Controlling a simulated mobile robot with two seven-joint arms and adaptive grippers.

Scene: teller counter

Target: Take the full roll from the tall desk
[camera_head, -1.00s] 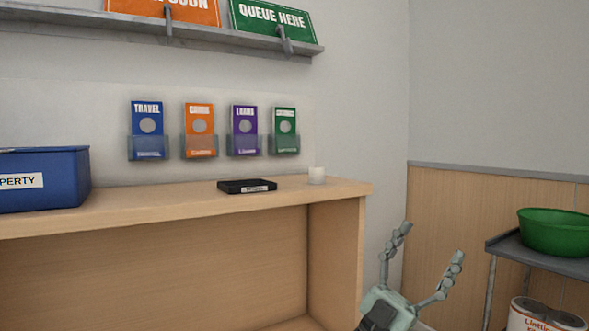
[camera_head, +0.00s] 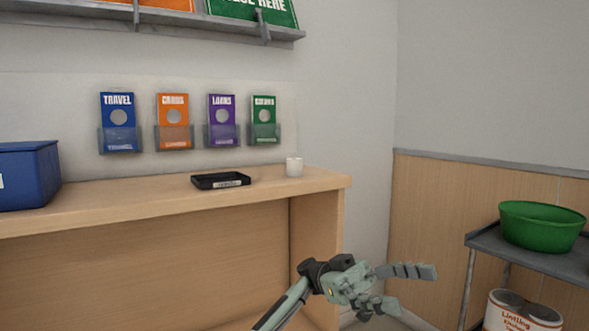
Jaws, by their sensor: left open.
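A small white roll (camera_head: 294,167) stands upright on the tall desk (camera_head: 150,202), close to its right end. My left gripper (camera_head: 415,290) is open and empty. In the picture it is below and to the right of the roll, past the desk's right end, with its fingers pointing right. It is apart from the roll. My right gripper is not in view.
A black tray (camera_head: 221,181) lies left of the roll, and a blue box (camera_head: 28,176) stands at the desk's left. Leaflet holders hang on the wall behind. A green bowl (camera_head: 541,226) sits on a grey cart (camera_head: 482,243) at the right.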

